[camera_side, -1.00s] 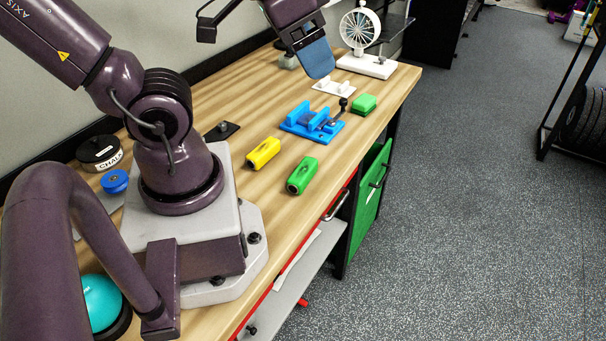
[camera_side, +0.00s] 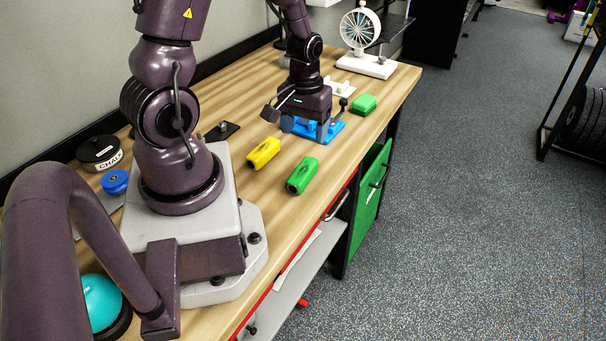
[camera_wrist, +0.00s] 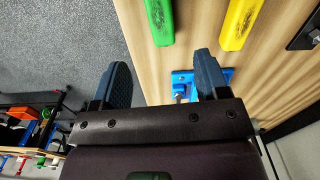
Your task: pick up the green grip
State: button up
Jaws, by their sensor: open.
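The green grip (camera_side: 302,176) lies on the wooden bench near its front edge, right of the yellow grip (camera_side: 263,153). In the wrist view the green grip (camera_wrist: 159,20) is at the top middle, beyond the fingertips and apart from them. My gripper (camera_side: 307,127) points down over the blue fixture (camera_side: 333,129), behind the green grip in the side view. In the wrist view the two blue-grey fingers of my gripper (camera_wrist: 160,78) are spread wide with nothing between them. The gripper and wrist hide much of the blue fixture.
A green block (camera_side: 364,103) lies near the bench edge beyond the blue fixture. A white fan-like wheel (camera_side: 361,30) stands at the far end. The yellow grip (camera_wrist: 241,22) lies beside the green one. Bare wood surrounds both grips.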

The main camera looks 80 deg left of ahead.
aim_at(303, 169)
notch_tip(303, 169, down, 7)
jog(key=shift+r, duration=0.15)
jog(key=shift+s+d+f, duration=0.1)
jog(key=shift+f, duration=1.2)
jog(key=shift+s+d+f, duration=0.1)
jog(key=shift+f, duration=1.2)
jog(key=c, duration=1)
jog(key=shift+c, duration=0.2)
jog(key=shift+r, duration=0.1)
